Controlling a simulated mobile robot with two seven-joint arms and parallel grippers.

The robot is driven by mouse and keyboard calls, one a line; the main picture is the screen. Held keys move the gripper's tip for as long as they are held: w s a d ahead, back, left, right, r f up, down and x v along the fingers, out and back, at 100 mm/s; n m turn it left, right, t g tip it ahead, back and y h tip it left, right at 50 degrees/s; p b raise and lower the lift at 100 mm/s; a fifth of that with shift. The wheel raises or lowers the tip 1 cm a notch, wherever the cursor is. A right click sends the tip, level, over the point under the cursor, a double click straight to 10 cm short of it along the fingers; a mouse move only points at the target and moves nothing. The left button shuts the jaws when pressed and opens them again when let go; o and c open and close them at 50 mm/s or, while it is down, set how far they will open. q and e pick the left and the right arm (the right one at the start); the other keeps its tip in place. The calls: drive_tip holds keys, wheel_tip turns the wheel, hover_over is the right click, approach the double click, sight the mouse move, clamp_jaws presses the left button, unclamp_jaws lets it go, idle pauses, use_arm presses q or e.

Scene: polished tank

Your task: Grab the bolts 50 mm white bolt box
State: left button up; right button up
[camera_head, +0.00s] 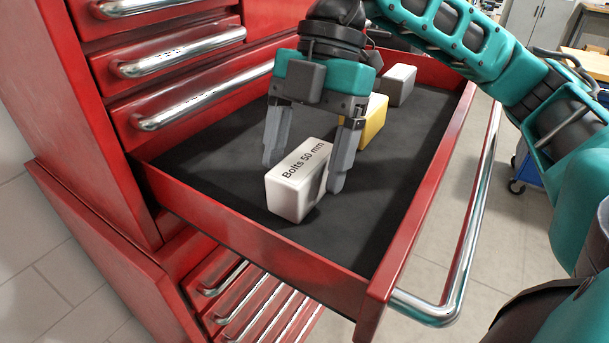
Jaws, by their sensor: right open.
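The white bolt box (291,194), marked "Bolts 50 mm" on its top, stands on the dark liner of an open red drawer, near the drawer's left front wall. My right gripper (303,178) points down over the box and is open. One finger is to the left of the box's far end and the other to its right, with the box's far part between them. I cannot tell whether either finger touches the box. My left gripper is not in view.
A yellow box (374,121) and a grey box (399,85) stand farther back in the drawer (255,250). The red cabinet (95,150) with closed drawers and chrome handles rises at left. Bare liner lies right of the white box.

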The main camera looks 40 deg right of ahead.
drive_tip(key=shift+a+f, duration=0.15)
drive_tip(key=shift+f, duration=0.2)
drive_tip(key=shift+f, duration=0.2)
idle(0.4)
drive_tip(key=c, duration=1.3)
